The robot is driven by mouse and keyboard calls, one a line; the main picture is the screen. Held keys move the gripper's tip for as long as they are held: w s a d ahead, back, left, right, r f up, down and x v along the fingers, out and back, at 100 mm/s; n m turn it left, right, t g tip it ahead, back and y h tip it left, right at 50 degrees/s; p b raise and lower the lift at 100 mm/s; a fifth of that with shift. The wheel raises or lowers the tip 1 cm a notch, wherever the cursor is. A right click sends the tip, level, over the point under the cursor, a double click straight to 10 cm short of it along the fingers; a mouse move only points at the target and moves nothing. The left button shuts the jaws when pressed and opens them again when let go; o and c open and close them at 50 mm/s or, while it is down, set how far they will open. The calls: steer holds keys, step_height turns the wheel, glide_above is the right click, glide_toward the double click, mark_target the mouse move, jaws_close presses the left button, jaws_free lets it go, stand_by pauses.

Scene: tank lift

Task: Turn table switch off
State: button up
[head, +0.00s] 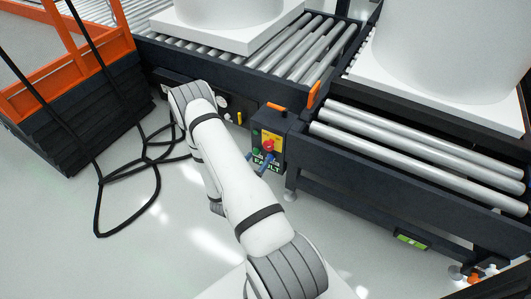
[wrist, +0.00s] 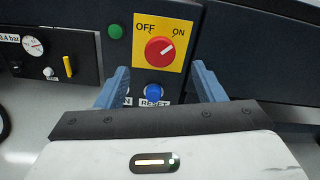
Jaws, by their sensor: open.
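The table switch is a red rotary knob (wrist: 159,51) on a yellow plate (wrist: 144,27) marked OFF at left and ON at right. In the wrist view its white pointer line tilts up and right, towards ON. The knob also shows in the head view (head: 267,146) on a dark control box. My gripper (wrist: 160,82) is open, with its two blue fingers spread to the left and right below the knob. Nothing is between them in a grip, and the knob lies ahead of them. In the head view my gripper (head: 265,163) is partly hidden by my arm.
A blue RESET button (wrist: 154,91) sits below the knob, and a green button (wrist: 116,31) is at upper left. A gauge panel (wrist: 50,50) is further left. Roller conveyors (head: 420,150) carry white tanks. Black cables (head: 127,175) loop over the floor.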

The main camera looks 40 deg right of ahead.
mark_target(267, 146)
steer(key=b+x, duration=0.2)
steer(key=x, duration=0.5)
steer(key=shift+w+d, duration=0.1)
steer(key=shift+d, duration=0.1)
steer(key=shift+c, duration=0.5)
